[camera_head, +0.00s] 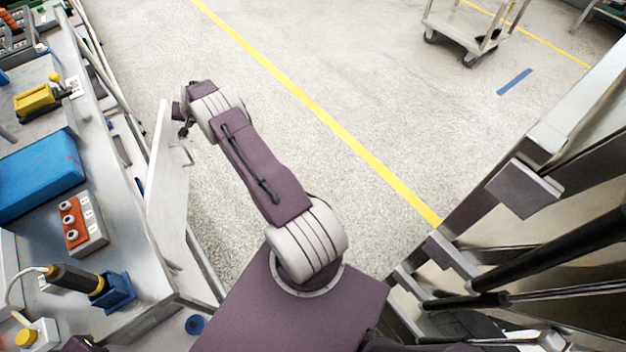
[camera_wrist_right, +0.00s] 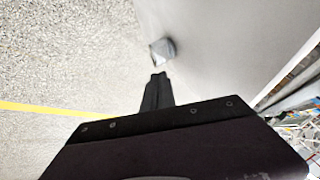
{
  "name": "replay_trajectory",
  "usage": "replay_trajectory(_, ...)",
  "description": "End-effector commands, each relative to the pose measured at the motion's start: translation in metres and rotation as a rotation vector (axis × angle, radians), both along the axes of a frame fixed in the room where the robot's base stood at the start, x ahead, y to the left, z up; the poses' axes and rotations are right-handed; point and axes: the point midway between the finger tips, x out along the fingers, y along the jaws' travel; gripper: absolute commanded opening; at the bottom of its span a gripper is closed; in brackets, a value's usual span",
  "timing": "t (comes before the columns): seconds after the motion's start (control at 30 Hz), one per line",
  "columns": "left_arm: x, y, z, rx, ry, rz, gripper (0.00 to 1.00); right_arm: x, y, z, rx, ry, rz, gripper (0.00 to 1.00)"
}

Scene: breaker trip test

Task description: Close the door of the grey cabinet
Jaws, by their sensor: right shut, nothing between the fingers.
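The grey cabinet's door (camera_head: 168,195) is a pale flat panel at the side of the bench on the left of the head view. It stands open at an angle, with a small handle (camera_head: 188,156) on its face. My right gripper (camera_head: 184,130) is beside the door's far end, with its fingers shut and empty. In the right wrist view the shut fingers (camera_wrist_right: 157,82) point along the grey door panel (camera_wrist_right: 225,55), close to a small grey block (camera_wrist_right: 162,50), which appears to be the handle. I cannot tell whether they touch the door.
The bench on the left holds a blue box (camera_head: 40,175), a red-and-white button box (camera_head: 82,222) and a yellow device (camera_head: 36,100). The floor (camera_head: 300,60) beyond my arm is clear up to a white cart (camera_head: 470,30). Metal framework (camera_head: 525,188) stands at right.

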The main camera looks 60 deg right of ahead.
Motion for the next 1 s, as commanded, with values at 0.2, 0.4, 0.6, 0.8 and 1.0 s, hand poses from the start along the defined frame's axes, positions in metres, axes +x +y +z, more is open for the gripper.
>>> replay_trajectory(0.2, 0.000, 0.000, 0.000, 0.000, 0.000, 0.000, 0.00, 0.000, 0.000, 0.001, 0.000, 0.000, 0.000, 0.00)
replay_trajectory(0.4, 0.000, 0.000, 0.004, 0.000, 0.000, 0.000, 0.00, -0.009, 0.002, 0.016, 0.001, -0.001, 0.000, 0.00)
replay_trajectory(0.6, 0.000, 0.000, 0.003, 0.000, 0.000, 0.000, 0.00, -0.030, 0.005, 0.042, -0.001, -0.003, -0.002, 0.00)
replay_trajectory(0.8, 0.000, 0.000, 0.000, 0.000, 0.000, 0.000, 0.00, -0.048, 0.008, 0.065, 0.000, -0.001, -0.001, 0.00)
replay_trajectory(1.0, 0.000, 0.000, 0.000, 0.000, 0.000, 0.000, 0.00, -0.054, 0.009, 0.072, 0.000, 0.001, 0.000, 0.00)
